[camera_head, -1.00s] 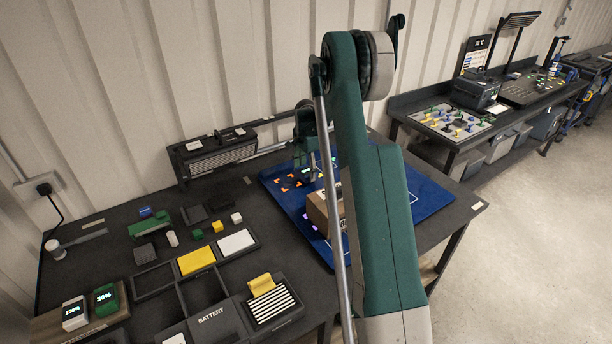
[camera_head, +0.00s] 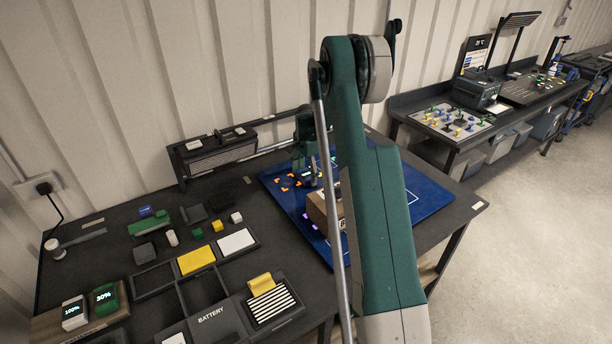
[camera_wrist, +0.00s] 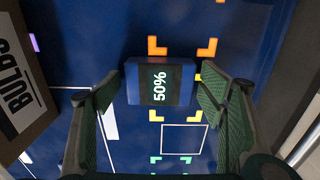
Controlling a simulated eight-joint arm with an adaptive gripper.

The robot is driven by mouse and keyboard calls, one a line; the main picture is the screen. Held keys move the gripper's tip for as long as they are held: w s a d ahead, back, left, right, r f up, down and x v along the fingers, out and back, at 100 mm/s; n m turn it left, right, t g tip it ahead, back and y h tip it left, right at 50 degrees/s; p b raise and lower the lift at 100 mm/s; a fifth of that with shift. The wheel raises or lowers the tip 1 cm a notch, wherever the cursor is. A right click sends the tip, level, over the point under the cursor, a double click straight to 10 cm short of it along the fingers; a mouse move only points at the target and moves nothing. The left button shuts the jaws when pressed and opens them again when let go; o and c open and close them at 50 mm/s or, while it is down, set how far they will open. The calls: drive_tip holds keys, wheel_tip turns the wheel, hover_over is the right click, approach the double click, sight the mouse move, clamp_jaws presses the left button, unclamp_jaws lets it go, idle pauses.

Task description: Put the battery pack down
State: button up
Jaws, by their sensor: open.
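The battery pack (camera_wrist: 133,84), a dark blue block with a "50%" display, sits over the yellow corner marks (camera_wrist: 155,116) of the blue mat (camera_wrist: 130,146) in the wrist view. My gripper (camera_wrist: 158,90) is open, with one green finger on either side of the pack and a gap visible on both sides. I cannot tell for certain whether the pack's underside lies flat on the mat. In the head view my gripper (camera_head: 304,172) is low over the far left of the mat (camera_head: 425,195), partly hidden by my arm.
A cardboard box marked "BULBS" (camera_wrist: 22,85) stands left of the pack. Orange marks (camera_wrist: 157,46) are above it and a white outlined square (camera_wrist: 184,139) below. The table's left side holds trays, small blocks and two packs reading 100% (camera_head: 74,313) and 30% (camera_head: 105,297).

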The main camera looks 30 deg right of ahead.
sight(306, 174)
drive_tip(key=shift+r, duration=0.15)
wheel_tip(306, 174, up, 12)
idle(0.7)
idle(0.6)
drive_tip(key=s+a+r+n+t, duration=0.3)
drive_tip(key=s+a+r+n, duration=0.6)
drive_tip(key=s+a+r, duration=1.25)
drive_tip(key=s+a+f+n+t, duration=0.1)
drive_tip(key=s+a+n, duration=0.2)
drive_tip(key=s+a, duration=0.2)
drive_tip(key=s+a+f+n+t, duration=0.1)
drive_tip(key=s+a+n, duration=0.2)
drive_tip(key=s, duration=0.9)
drive_tip(key=s+a+f+n+t, duration=0.1)
drive_tip(key=s+a+n+t, duration=0.1)
drive_tip(key=s+a, duration=0.6)
drive_tip(key=shift+s+a+f+n, duration=0.25)
drive_tip(key=shift+s+n, duration=0.1)
drive_tip(key=shift+n, duration=0.15)
